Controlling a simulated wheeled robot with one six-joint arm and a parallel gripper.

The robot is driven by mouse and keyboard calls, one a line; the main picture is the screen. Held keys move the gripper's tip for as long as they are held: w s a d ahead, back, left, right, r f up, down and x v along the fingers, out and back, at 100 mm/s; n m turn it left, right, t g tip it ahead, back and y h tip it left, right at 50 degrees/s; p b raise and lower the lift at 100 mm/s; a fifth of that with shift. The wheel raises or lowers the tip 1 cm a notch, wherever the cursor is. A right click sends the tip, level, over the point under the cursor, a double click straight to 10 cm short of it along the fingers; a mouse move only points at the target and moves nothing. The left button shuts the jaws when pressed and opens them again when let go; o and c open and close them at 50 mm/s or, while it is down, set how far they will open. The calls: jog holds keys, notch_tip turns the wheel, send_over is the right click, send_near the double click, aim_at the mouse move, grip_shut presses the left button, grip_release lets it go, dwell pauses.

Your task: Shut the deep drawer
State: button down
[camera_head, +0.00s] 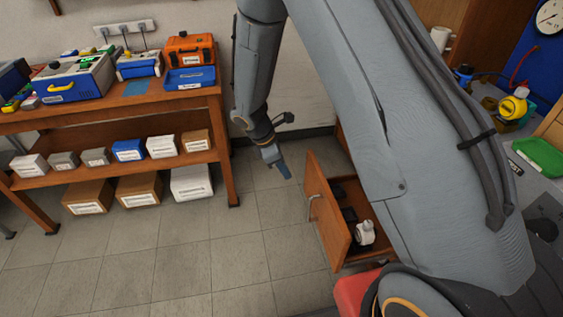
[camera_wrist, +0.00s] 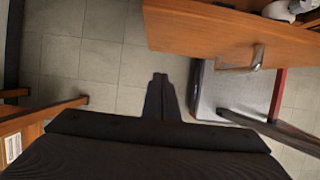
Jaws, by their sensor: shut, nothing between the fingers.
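The deep drawer (camera_head: 328,217) stands open, pulled out from the wooden cabinet at the right, partly hidden behind my arm. It holds a white roll-like object (camera_head: 364,233) and some dark items. Its front and metal handle (camera_head: 312,207) face left. In the wrist view, the drawer front (camera_wrist: 205,32) spans the upper right, with the handle (camera_wrist: 243,62) on it. My gripper (camera_head: 283,168) is shut and empty, in the air to the upper left of the drawer front, apart from it. It also shows in the wrist view (camera_wrist: 160,78), below and left of the front.
A wooden workbench (camera_head: 112,108) at the left carries instrument cases, with boxes on its shelf. A bench at the right holds a green tray (camera_head: 541,157) and a yellow regulator (camera_head: 512,105). The tiled floor (camera_head: 215,255) left of the drawer is clear.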

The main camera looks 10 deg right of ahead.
jog(key=d+f+p, duration=0.2)
jog(key=d+f, duration=0.1)
jog(key=d, duration=0.2)
jog(key=shift+d+f, duration=0.2)
jog(key=shift+f, duration=0.05)
